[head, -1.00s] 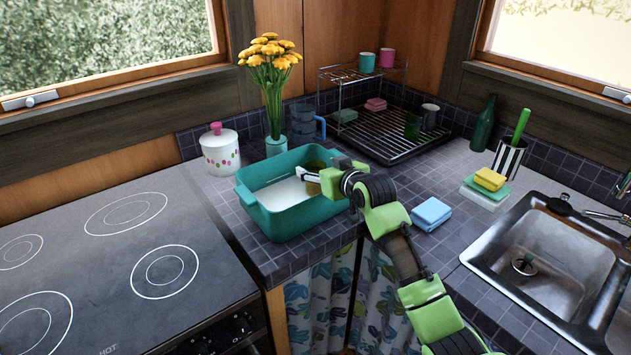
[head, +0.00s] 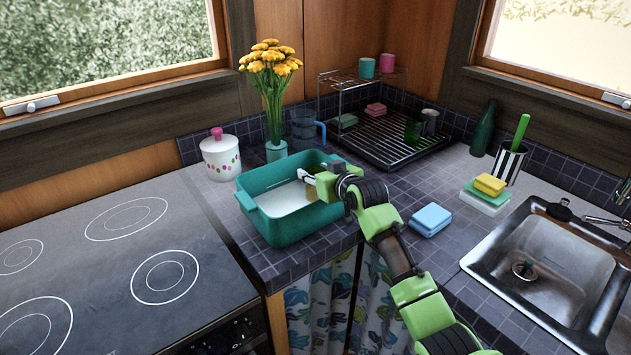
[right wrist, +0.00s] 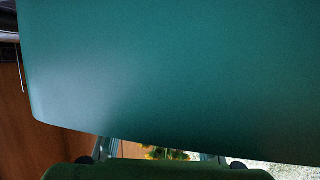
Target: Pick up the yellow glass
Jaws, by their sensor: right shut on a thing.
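The yellow glass (head: 312,190) is small and amber, at the right end inside the teal tub (head: 262,222). My right gripper (head: 309,178) reaches over the tub's right rim and is shut on the glass. The gripper hides much of the glass, so I cannot tell whether it touches the tub's floor. In the right wrist view a teal surface of the tub (right wrist: 170,70) fills most of the picture, and the glass cannot be made out there. My left gripper is not in view.
A vase of yellow flowers (head: 276,150), a white jar (head: 221,157) and a blue pitcher (head: 303,130) stand behind the tub. A dish rack (head: 395,150) is at the back right. Blue sponges (head: 431,218) lie right of my arm. The stove (head: 120,260) is left.

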